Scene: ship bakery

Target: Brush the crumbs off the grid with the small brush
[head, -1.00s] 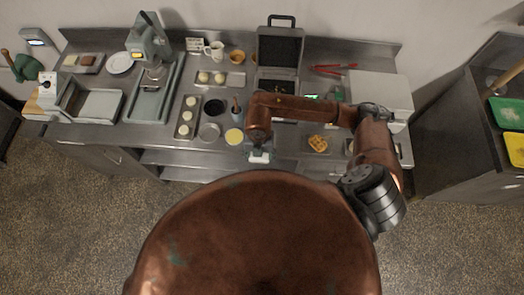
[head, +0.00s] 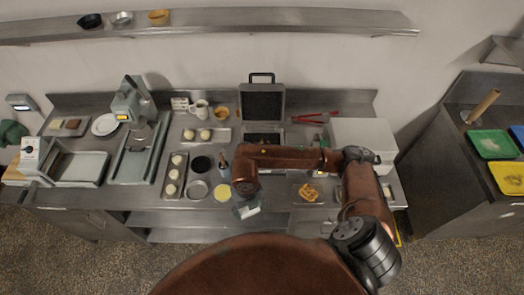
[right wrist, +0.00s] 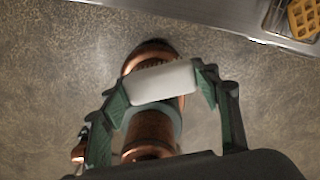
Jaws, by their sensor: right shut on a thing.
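My right gripper (head: 247,208) is at the counter's front edge, over the floor, right of a yellow disc. In the right wrist view its green fingers (right wrist: 163,90) are shut on a pale, rounded white block (right wrist: 164,83). I cannot tell whether this block is part of the small brush. An open waffle iron (head: 262,103) with a dark grid inside its lid stands at the back of the counter. My right forearm partly hides its lower plate. Crumbs are too small to make out. My left gripper is not in view.
A waffle (head: 309,191) lies near the front right, and a white box (head: 362,140) stands behind it. Red tongs (head: 312,117) lie at the back. A small cup (head: 222,171), a dark bowl (head: 201,164) and a dough tray (head: 173,178) are left of my arm.

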